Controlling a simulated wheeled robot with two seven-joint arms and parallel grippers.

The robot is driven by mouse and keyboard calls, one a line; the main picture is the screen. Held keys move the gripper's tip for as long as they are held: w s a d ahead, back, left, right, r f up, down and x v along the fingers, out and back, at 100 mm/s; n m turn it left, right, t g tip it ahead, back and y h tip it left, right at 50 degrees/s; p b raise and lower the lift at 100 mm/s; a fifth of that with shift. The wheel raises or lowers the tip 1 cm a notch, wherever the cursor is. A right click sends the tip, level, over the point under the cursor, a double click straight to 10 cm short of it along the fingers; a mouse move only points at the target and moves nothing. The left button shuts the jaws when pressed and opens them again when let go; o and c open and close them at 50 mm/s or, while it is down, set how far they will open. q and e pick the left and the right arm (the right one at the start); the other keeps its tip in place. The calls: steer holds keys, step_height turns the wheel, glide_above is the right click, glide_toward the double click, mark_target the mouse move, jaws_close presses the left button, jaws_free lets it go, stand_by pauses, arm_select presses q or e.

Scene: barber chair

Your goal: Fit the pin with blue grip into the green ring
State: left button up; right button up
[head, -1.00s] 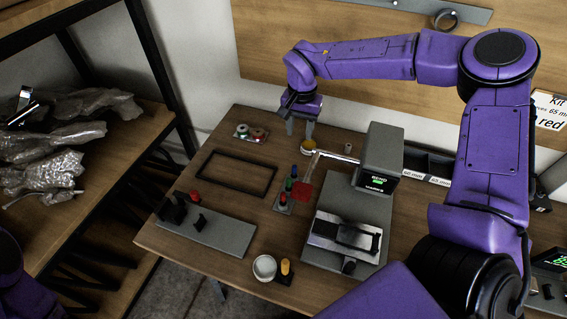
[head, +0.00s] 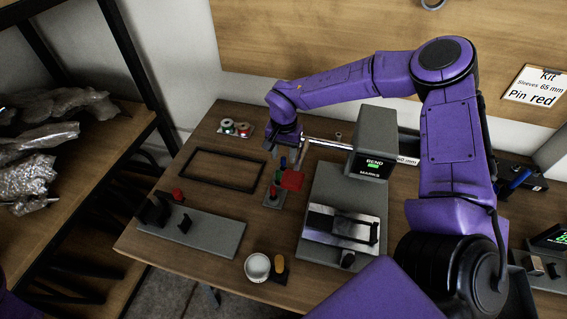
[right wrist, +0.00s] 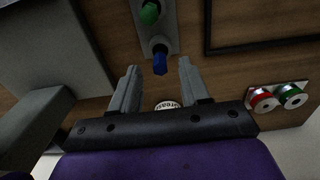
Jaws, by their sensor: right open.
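The pin with blue grip (right wrist: 160,66) stands in a small grey rack (right wrist: 158,42) with a green-gripped pin (right wrist: 149,13); the head view also shows a red-gripped pin (head: 273,191) there. My right gripper (right wrist: 159,68) is open and empty, a finger on each side of the blue grip, with no contact visible. In the head view, my right gripper (head: 283,150) is just behind the rack and partly covers the blue pin. The green ring (right wrist: 290,95) sits beside a red ring (right wrist: 262,101) on a pale plate; the green ring also shows in the head view (head: 227,125). My left gripper is out of view.
A grey bending machine (head: 376,140) stands right of the rack beside a red patch (head: 292,180). A black frame (head: 222,170) lies to the left. A grey fixture plate (head: 205,231) and a white cup (head: 257,267) are in front. A wall sign reads "Pin red".

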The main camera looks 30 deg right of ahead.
mark_target(284, 158)
steer(key=shift+a+f, duration=0.1)
steer(key=shift+f, duration=1.45)
jaws_close()
